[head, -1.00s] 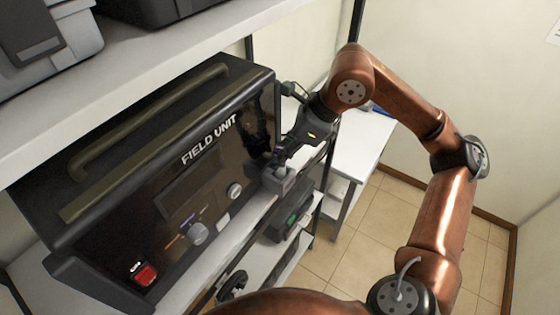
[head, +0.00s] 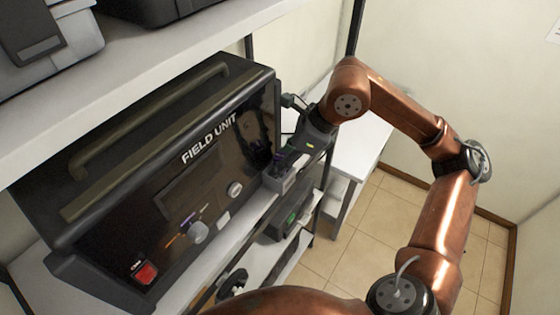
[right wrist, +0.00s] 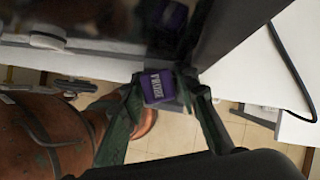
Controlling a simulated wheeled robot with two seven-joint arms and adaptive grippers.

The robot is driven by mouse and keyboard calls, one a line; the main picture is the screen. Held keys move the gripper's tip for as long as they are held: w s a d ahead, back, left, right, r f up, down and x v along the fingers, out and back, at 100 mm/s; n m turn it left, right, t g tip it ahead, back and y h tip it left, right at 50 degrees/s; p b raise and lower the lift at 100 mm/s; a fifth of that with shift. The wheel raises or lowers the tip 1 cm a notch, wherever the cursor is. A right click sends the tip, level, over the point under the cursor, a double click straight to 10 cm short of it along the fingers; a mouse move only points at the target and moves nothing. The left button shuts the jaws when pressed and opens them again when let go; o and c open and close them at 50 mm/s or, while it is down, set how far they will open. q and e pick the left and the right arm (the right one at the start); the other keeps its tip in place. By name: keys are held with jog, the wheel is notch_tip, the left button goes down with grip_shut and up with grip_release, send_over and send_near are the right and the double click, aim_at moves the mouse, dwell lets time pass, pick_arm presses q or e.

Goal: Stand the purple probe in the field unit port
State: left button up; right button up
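The purple probe (head: 279,161) stands at the grey port block (head: 284,184) on the right side of the black field unit (head: 160,165). Its purple labelled top (right wrist: 164,86) faces the camera in the right wrist view. How deep it sits in the port is hidden. My right gripper (head: 293,152) is just above and to the right of the probe. In the right wrist view its dark fingers (right wrist: 162,82) are spread on either side of the probe's top, seemingly apart from it. My left gripper is not in view.
A shelf (head: 150,78) with cases (head: 48,42) spans above the field unit. A lower shelf holds a dark device (head: 290,222). A white table (head: 362,140) stands behind my right arm. The tiled floor at the right is clear.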

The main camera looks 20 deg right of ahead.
jog(key=shift+r, duration=0.2)
jog(key=shift+d+r, duration=0.2)
jog(key=shift+r, duration=0.1)
jog(key=v, duration=1.1)
jog(key=shift+s, duration=0.15)
jog(key=shift+r, duration=0.1)
